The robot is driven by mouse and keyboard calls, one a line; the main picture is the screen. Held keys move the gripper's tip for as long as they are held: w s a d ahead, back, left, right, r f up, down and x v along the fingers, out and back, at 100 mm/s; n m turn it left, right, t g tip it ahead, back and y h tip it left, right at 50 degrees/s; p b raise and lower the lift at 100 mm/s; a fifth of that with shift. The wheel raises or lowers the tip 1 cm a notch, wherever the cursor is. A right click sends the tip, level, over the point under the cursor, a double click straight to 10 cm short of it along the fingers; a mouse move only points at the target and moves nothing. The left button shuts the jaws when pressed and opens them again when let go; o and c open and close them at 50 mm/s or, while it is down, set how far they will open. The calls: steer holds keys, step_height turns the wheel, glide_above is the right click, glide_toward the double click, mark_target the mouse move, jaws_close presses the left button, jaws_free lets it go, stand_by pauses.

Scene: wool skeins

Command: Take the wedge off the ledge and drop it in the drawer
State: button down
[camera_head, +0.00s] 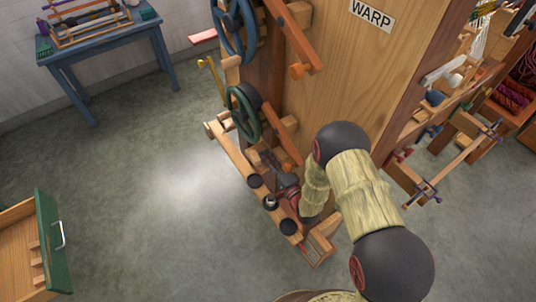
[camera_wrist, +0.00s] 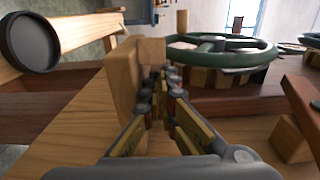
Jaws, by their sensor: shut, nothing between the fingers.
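My gripper (camera_wrist: 160,88) is shut and empty in the wrist view, its fingers pointing forward over a wooden surface that looks like the ledge (camera_wrist: 82,110). A tan wooden block (camera_wrist: 125,82), which may be the wedge, stands upright just left of the fingers; I cannot tell whether they touch. In the head view my gripper (camera_head: 280,178) is low beside the tall wooden cabinet, partly hidden by my arm, and the wedge cannot be made out there. The drawer (camera_head: 52,235) is at the lower left, pulled open, with a green front and pale handle.
A green handwheel (camera_head: 242,113) is on the machine beyond my gripper, also in the wrist view (camera_wrist: 222,47). A wooden rail (camera_head: 235,160) with dark round ends runs beside the ledge. The cabinet marked WARP (camera_head: 350,75) is close. Open grey floor (camera_head: 140,200) lies towards the drawer.

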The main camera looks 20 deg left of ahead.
steer(key=shift+s, duration=0.25)
steer(key=shift+w, duration=0.1)
